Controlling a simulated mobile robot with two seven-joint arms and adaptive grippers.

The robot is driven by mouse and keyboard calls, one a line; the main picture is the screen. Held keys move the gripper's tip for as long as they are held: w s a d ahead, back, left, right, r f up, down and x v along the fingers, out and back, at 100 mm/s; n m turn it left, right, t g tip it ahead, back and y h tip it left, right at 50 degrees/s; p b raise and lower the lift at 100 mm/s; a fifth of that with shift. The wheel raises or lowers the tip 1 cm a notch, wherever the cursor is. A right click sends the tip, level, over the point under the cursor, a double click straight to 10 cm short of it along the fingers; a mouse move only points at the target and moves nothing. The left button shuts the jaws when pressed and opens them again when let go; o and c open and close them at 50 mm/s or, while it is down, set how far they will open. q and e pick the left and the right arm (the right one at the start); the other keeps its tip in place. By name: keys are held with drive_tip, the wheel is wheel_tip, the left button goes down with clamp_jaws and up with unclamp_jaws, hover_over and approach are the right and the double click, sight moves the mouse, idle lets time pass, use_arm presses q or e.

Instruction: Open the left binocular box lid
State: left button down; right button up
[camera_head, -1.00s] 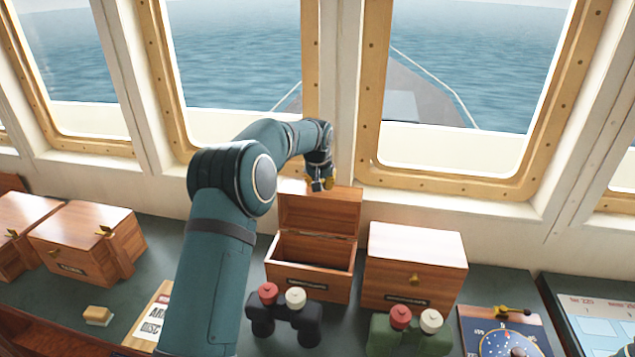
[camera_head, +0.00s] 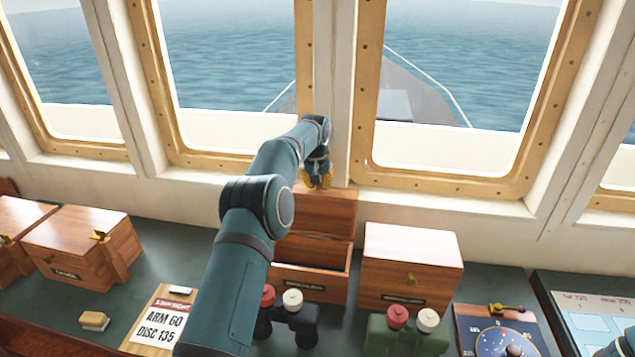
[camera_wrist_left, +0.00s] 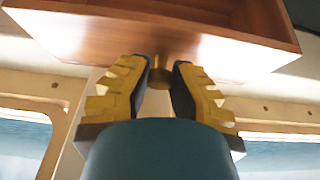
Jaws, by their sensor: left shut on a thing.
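The left binocular box (camera_head: 310,287) is a reddish wooden box on the console. Its lid (camera_head: 325,218) stands open, raised at the back towards the window sill, and the dark inside shows partly. My left gripper (camera_head: 317,181) is at the lid's top edge. In the left wrist view, my gripper's yellow-padded fingers (camera_wrist_left: 160,74) are shut on the lid's small brass knob (camera_wrist_left: 158,62), beside the lid's wooden face (camera_wrist_left: 110,35). My left forearm hides the box's left side. My right gripper is not in view.
A closed box (camera_head: 412,262) stands close on the right. Black binoculars (camera_head: 290,322) and green binoculars (camera_head: 405,335) stand in front. More closed boxes (camera_head: 85,250) are at the left, with a clipboard (camera_head: 160,320) nearer. The window frames (camera_head: 365,100) rise just behind the lid.

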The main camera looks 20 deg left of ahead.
use_arm(q)
drive_tip(key=shift+f, duration=0.25)
drive_tip(key=c, duration=1.1)
unclamp_jaws()
drive_tip(key=o, duration=0.3)
drive_tip(key=shift+w, duration=0.25)
drive_tip(key=shift+o, duration=0.2)
drive_tip(key=shift+s+r, duration=0.15)
drive_tip(key=shift+r, duration=0.15)
drive_tip(key=v, duration=1.1)
drive_tip(key=shift+r, duration=0.3)
